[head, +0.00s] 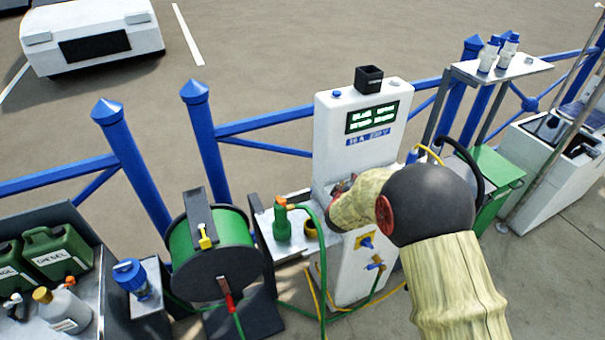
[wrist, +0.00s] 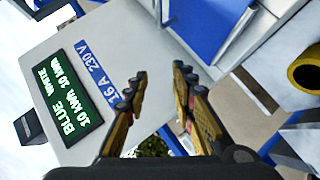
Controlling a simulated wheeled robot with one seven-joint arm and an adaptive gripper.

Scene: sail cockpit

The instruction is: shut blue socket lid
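The white power pedestal (head: 336,115) stands mid-picture, with a green-lettered display (head: 372,117) and a blue 16 A 230 V label. In the head view my gripper (head: 342,186) is at the pedestal's front, below the label, and my arm hides much of the face there. In the wrist view my gripper (wrist: 162,88) has its two fingers apart with nothing between them. A large blue panel (wrist: 210,25), apparently the blue socket lid, stands out beyond the fingertips, cut by the top edge. I cannot tell whether a finger touches it. The socket opening is not clearly visible.
A green cable reel (head: 225,245) and a small metal shelf (head: 290,252) stand left of the pedestal. Green and yellow hoses hang low at its front. A green box (head: 500,172) is to the right. Blue railings (head: 270,118) run behind.

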